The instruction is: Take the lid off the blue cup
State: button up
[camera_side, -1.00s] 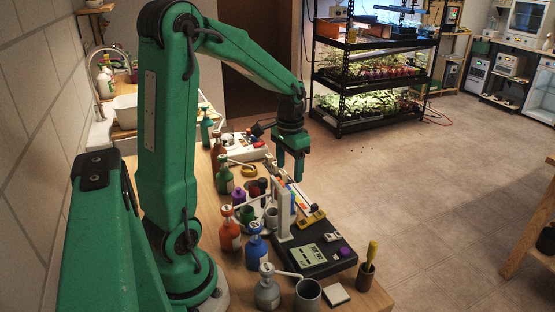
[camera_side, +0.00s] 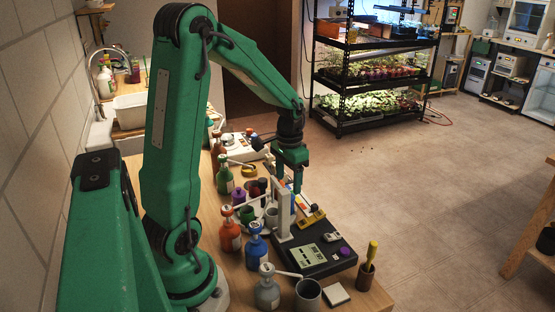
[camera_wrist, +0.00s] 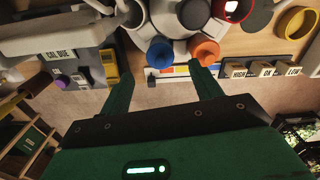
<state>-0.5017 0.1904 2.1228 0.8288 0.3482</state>
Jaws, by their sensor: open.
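The blue cup appears as a blue round top (camera_wrist: 160,52) in the wrist view, set in a pale holder beside an orange round top (camera_wrist: 206,51). I cannot tell where its lid ends and the cup begins. In the side view a narrow blue piece (camera_side: 293,203) shows beside the white post, mostly hidden. My gripper (camera_side: 290,184) points down above that area. In the wrist view my gripper (camera_wrist: 158,76) has its fingers apart with nothing between them; the blue top lies just beyond the fingertips, toward the picture's top.
A black meter (camera_side: 315,256) and its white post (camera_side: 283,208) stand close by. Several pump bottles, including a blue one (camera_side: 256,246), line the bench's left side.

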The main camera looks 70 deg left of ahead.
jog(key=shift+f, duration=2.05)
jog(key=c, duration=1)
